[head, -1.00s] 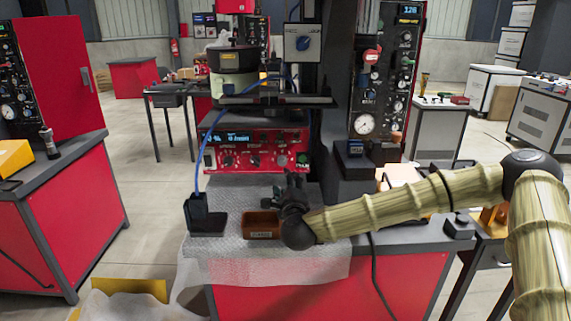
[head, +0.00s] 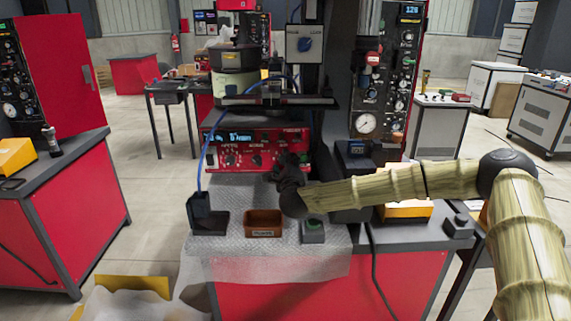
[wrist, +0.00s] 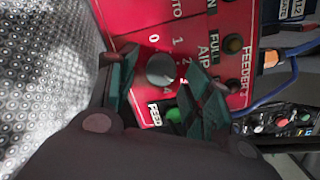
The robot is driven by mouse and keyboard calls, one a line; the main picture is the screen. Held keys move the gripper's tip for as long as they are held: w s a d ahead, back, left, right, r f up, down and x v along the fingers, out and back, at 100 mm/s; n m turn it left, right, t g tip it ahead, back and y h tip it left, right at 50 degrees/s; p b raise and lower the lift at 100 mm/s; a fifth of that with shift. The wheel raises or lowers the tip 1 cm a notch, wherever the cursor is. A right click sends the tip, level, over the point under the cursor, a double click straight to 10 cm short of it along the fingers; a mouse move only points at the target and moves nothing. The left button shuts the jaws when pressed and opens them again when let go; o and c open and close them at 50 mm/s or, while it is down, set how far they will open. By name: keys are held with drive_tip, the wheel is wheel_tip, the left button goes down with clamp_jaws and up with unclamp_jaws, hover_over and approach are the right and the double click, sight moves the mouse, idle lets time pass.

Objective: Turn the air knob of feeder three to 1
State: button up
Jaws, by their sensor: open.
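The red feeder panel (head: 255,138) stands on the bench in the head view and fills the upper middle of the wrist view (wrist: 215,15). In the wrist view a dark round knob (wrist: 163,70) sits beside an AIR label, with 0, 1, 2 and 4 legible around it. Its pointer direction is too unclear to tell. My gripper (wrist: 158,74) is open, with one finger on each side of this knob; I cannot tell whether they touch it. In the head view my gripper (head: 285,168) is at the panel's lower right and hides part of its controls.
A green FEED button (wrist: 172,114) is close to the right finger. On the bench mat stand a brown bin (head: 263,224), a small box with a green button (head: 312,231) and a black holder (head: 205,215) with a blue hose. A dark column rises behind my arm.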

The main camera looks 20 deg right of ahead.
drive_tip(key=shift+w, duration=0.1)
drive_tip(key=c, duration=1)
drive_tip(key=shift+n, duration=0.3)
drive_tip(key=n+p, duration=0.1)
drive_tip(key=n, duration=0.3)
drive_tip(key=n+p, duration=0.1)
drive_tip(key=n, duration=0.3)
drive_tip(key=n+g+p, duration=0.1)
drive_tip(key=n, duration=0.3)
drive_tip(key=shift+a+r+n+h, duration=0.15)
drive_tip(key=shift+r+n+h, duration=0.25)
drive_tip(key=shift+f+n+p, duration=0.15)
drive_tip(key=shift+n+p, duration=0.45)
drive_tip(key=shift+n, duration=1.2)
